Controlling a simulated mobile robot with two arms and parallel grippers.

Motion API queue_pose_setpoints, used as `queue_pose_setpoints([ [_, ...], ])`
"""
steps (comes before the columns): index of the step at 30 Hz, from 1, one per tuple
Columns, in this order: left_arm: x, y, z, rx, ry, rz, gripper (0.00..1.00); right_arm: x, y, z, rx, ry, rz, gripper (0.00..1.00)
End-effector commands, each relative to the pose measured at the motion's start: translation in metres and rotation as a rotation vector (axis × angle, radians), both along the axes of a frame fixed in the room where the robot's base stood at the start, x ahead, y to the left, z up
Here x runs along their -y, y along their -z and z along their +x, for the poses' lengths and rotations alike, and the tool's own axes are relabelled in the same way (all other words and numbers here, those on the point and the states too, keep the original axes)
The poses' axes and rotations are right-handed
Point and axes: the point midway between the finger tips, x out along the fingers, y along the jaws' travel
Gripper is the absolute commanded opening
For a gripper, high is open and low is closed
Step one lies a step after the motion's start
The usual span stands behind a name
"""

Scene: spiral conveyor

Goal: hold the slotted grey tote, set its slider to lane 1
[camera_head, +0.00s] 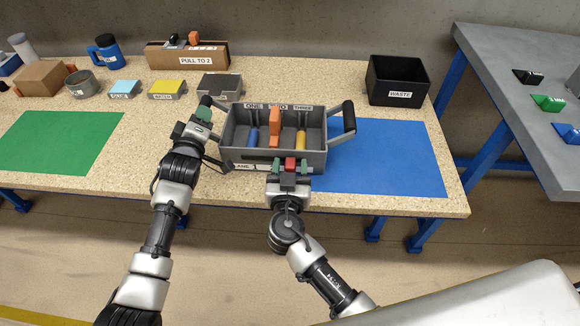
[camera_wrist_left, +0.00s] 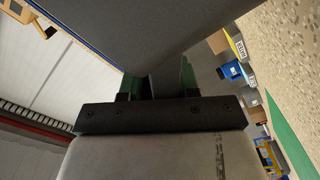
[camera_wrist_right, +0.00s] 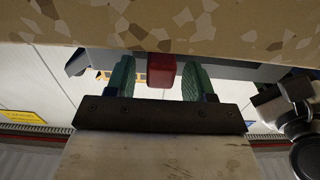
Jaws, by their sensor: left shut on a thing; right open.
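The slotted grey tote (camera_head: 315,159) sits at the table's front edge, partly over the blue mat. Its back wall carries labels, ONE and THREE readable; its front label reads LANE 1, partly covered. A red slider knob (camera_head: 290,163) shows at its front wall. My left gripper (camera_head: 204,112) is shut on the tote's left handle; the left wrist view shows a grey bar (camera_wrist_left: 165,80) between its fingers. My right gripper (camera_head: 291,168) is open at the front wall. In the right wrist view, the red knob (camera_wrist_right: 161,71) is between its green fingertips, with gaps on both sides.
An orange upright piece (camera_head: 275,126), a blue cylinder (camera_head: 252,138) and a yellow cylinder (camera_head: 300,141) are inside the tote. The tote's right handle (camera_head: 347,119) is free. A black waste bin (camera_head: 397,82) stands behind right. The blue mat (camera_head: 385,165) is clear on the right.

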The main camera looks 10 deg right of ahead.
Motion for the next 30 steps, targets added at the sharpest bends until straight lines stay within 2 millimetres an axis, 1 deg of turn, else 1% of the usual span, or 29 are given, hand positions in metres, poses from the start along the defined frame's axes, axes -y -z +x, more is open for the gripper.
queue_pose_setpoints([
  [1,0.0,0.009,-0.002,-0.016,0.0,0.005,0.0,0.0,0.001,0.001,0.0,0.0,0.0,0.53],
  [6,0.0,0.009,-0.002,-0.016,0.0,0.005,0.0,0.0,0.001,0.0,0.0,0.0,0.0,0.53],
  [7,0.0,0.009,-0.002,-0.016,0.0,0.005,0.0,0.0,0.001,0.0,-0.001,0.0,0.0,0.52],
  [17,0.0,0.009,-0.002,-0.017,-0.001,0.005,0.0,0.0,0.001,0.0,0.0,0.0,-0.001,0.01],
  [21,0.0,0.009,-0.002,-0.017,-0.001,0.005,0.0,0.0,0.001,0.0,-0.001,-0.001,-0.001,0.0],
  [23,0.0,0.009,-0.002,-0.017,-0.001,0.004,0.0,-0.003,0.001,0.001,-0.001,-0.001,0.0,0.0],
  [30,0.0,0.008,-0.002,-0.017,0.001,0.005,0.0,-0.04,0.001,0.012,-0.003,0.0,0.002,0.0],
])
